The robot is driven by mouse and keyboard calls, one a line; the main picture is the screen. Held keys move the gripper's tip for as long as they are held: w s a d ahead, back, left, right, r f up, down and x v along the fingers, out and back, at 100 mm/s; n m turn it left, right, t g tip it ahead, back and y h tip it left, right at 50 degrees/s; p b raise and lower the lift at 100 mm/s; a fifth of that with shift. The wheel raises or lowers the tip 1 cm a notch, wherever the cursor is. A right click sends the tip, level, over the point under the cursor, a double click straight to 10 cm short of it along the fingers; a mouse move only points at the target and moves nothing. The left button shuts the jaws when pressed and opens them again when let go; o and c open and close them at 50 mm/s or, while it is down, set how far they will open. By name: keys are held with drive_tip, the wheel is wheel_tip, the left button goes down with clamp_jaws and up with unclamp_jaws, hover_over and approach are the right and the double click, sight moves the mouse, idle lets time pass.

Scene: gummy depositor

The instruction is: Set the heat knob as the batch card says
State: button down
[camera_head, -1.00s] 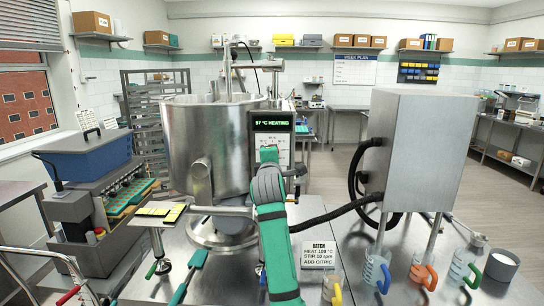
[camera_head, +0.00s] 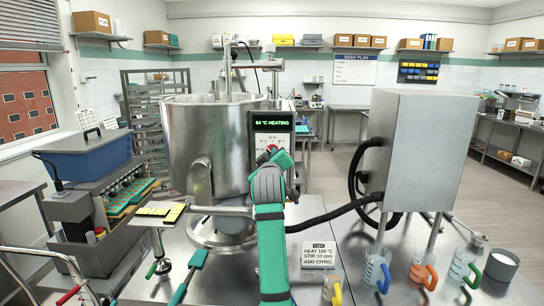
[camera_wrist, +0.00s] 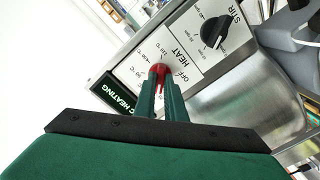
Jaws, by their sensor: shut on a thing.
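The red heat knob (camera_wrist: 158,68) is on the white control panel, by the word HEAT, in the wrist view; a bit of the knob (camera_head: 272,149) shows in the head view. My gripper (camera_wrist: 160,78) is shut on it, its two green fingers on either side. The fingers hide part of the knob and dial, so I cannot tell its exact setting. The display (camera_head: 272,123) above reads 64 °C HEATING. The batch card (camera_head: 319,254) on the table reads HEAT 100 °C, STIR 10 rpm, ADD CITRIC.
The black stir knob (camera_wrist: 213,32) sits beside the heat knob. The steel kettle (camera_head: 210,140) stands left of the panel. A steel cabinet (camera_head: 415,145) with a black hose is at right. Jugs with coloured handles (camera_head: 376,272) stand at the front right.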

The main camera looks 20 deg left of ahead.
drive_tip(key=m, duration=2.5)
drive_tip(key=shift+a+f+m, duration=0.1)
drive_tip(key=shift+f+m, duration=0.05)
drive_tip(key=shift+m, duration=0.25)
drive_tip(key=c, duration=1.8)
unclamp_jaws()
